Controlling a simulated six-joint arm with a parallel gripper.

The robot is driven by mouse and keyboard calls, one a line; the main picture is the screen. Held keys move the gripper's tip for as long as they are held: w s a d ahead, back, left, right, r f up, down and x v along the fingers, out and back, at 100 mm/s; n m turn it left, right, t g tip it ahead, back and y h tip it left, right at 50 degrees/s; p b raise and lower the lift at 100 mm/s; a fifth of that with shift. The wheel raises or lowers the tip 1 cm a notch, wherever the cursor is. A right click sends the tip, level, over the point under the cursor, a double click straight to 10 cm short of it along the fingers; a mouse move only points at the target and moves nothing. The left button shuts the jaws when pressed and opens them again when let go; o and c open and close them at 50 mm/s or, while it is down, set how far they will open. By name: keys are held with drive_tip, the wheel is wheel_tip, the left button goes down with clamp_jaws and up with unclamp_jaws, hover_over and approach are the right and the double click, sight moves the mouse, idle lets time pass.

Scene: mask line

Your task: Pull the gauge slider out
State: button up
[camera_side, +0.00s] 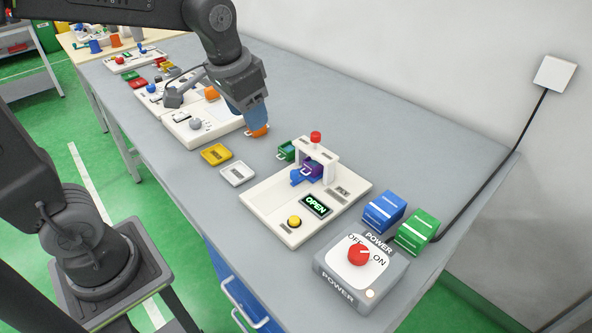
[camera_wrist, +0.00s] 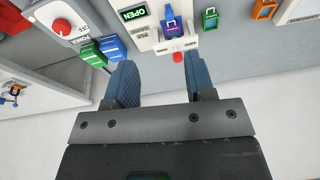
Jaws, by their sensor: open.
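A white station board (camera_side: 262,207) carries a display (camera_side: 316,205) reading OPEN, a yellow button (camera_side: 294,221) and a white arch with a red knob (camera_side: 315,137) on top. A blue slider (camera_side: 298,176) sits at the arch and holds a purple block (camera_side: 312,168). The slider also shows in the wrist view (camera_wrist: 170,14), with the red knob (camera_wrist: 177,57) nearer the fingers. My gripper (camera_side: 253,118) is open, left of and behind the arch in the side view. Its blue fingers (camera_wrist: 160,75) have nothing between them. It is apart from the slider.
A green holder (camera_side: 287,151) is beside the arch. An orange holder (camera_side: 258,131) is close to my fingertips; contact cannot be told. Yellow (camera_side: 216,154) and white (camera_side: 237,173) trays lie left. Blue (camera_side: 384,211) and green (camera_side: 417,231) boxes and a power box (camera_side: 330,267) stand right.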

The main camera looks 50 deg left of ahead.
sight(295, 172)
drive_tip(key=w+f+m+g, duration=0.1)
drive_tip(key=w+f+g, duration=0.2)
drive_tip(key=w+f, duration=0.75)
drive_tip(key=f, duration=0.4)
drive_tip(key=w+a+f, duration=0.1)
drive_tip(key=f, duration=0.6)
drive_tip(key=shift+w+a+f, duration=0.15)
drive_tip(key=shift+w+f, duration=0.2)
drive_tip(key=shift+c, duration=0.2)
clamp_jaws()
